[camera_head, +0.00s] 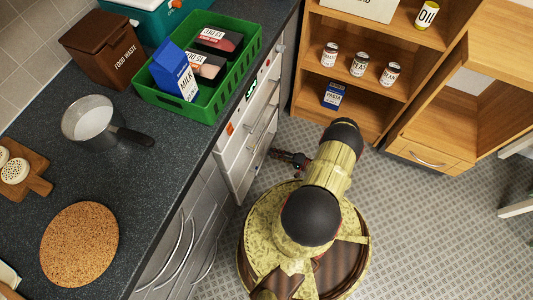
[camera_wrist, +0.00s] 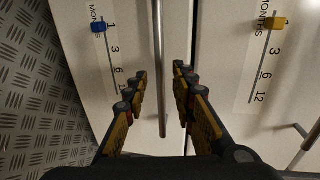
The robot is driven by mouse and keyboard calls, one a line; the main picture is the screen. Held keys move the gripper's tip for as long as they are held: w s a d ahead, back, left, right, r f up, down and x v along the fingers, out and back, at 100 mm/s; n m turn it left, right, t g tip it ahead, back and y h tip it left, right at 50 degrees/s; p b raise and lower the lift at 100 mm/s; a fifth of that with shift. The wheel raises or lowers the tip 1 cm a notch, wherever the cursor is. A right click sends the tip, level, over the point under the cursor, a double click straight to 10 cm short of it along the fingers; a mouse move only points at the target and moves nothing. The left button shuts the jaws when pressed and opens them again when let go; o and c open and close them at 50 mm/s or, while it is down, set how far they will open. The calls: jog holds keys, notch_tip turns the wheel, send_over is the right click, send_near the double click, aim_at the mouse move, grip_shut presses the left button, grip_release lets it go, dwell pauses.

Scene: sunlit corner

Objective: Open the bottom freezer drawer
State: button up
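The bottom freezer drawer (camera_wrist: 132,45) is a pale front with a blue slider on a months scale, beside the floor in the wrist view. Its long metal bar handle (camera_wrist: 161,118) runs between the fingers of my gripper (camera_wrist: 159,82). The fingers are open, one on each side of the bar, with visible gaps. The front appears closed, with a dark seam beside the neighbouring drawer. In the head view my gripper (camera_head: 288,158) is low at the freezer front (camera_head: 236,158); the arm and the steep angle obscure the exact contact.
The neighbouring drawer (camera_wrist: 222,45) has a yellow slider and its own handle (camera_wrist: 308,137). A dark counter (camera_head: 150,190) overhangs at left, with a green crate (camera_head: 150,95). A wooden shelf (camera_head: 350,115) stands across. Patterned floor (camera_head: 430,225) is clear at right.

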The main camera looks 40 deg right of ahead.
aim_at(267, 152)
jog(key=shift+b+x, duration=0.5)
jog(key=shift+x, duration=1.9)
jog(key=c, duration=0.3)
grip_shut()
jog(key=shift+s, duration=0.1)
